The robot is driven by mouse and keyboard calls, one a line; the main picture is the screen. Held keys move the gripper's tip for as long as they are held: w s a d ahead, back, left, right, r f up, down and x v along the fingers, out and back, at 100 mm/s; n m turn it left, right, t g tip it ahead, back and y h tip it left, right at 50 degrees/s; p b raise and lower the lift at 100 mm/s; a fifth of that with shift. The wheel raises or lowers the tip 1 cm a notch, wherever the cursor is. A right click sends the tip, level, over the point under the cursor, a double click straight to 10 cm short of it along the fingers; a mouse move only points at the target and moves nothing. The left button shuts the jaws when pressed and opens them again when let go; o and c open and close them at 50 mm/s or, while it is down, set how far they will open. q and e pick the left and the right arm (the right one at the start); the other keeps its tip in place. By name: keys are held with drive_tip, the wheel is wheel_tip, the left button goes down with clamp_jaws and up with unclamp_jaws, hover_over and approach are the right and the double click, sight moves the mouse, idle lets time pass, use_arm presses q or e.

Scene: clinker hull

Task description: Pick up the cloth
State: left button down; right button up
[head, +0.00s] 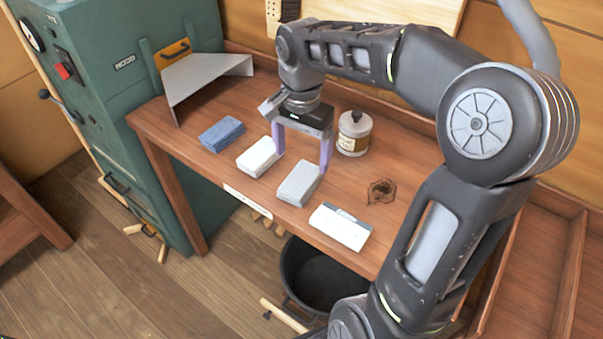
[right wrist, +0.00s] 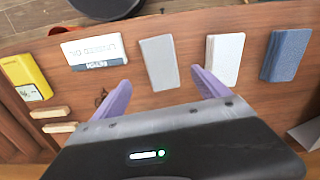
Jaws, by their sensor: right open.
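Three folded-looking slabs lie in a row on the wooden bench: a blue one (head: 221,134), a white one (head: 259,157) and a grey one (head: 299,184). I cannot tell for sure which is the cloth. My right gripper (head: 301,152) is open and empty, pointing down above the bench just behind the white and grey slabs. In the right wrist view, the grey slab (right wrist: 160,62) lies ahead of the gap between the fingers (right wrist: 160,82). The white slab (right wrist: 224,58) is beside the other fingertip, and the blue one (right wrist: 286,54) is farther right. My left gripper is not in view.
A labelled white box (head: 340,227), a dark stain (head: 381,192) and a bottle (head: 354,133) are on the bench (head: 190,160). A grey sheet-metal piece (head: 207,82) stands at its left end. A yellow item (right wrist: 25,78) shows in the wrist view. A dark bucket (head: 322,275) stands below.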

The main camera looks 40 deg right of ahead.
sight(301, 178)
drive_tip(key=shift+s, duration=0.1)
drive_tip(key=shift+f, duration=1.3)
drive_tip(key=shift+f, duration=0.15)
drive_tip(key=f, duration=0.3)
drive_tip(key=f+p, duration=0.1)
drive_tip(key=f, duration=0.1)
drive_tip(key=shift+w, duration=0.25)
drive_tip(key=shift+c, duration=0.5)
drive_tip(key=c, duration=1.4)
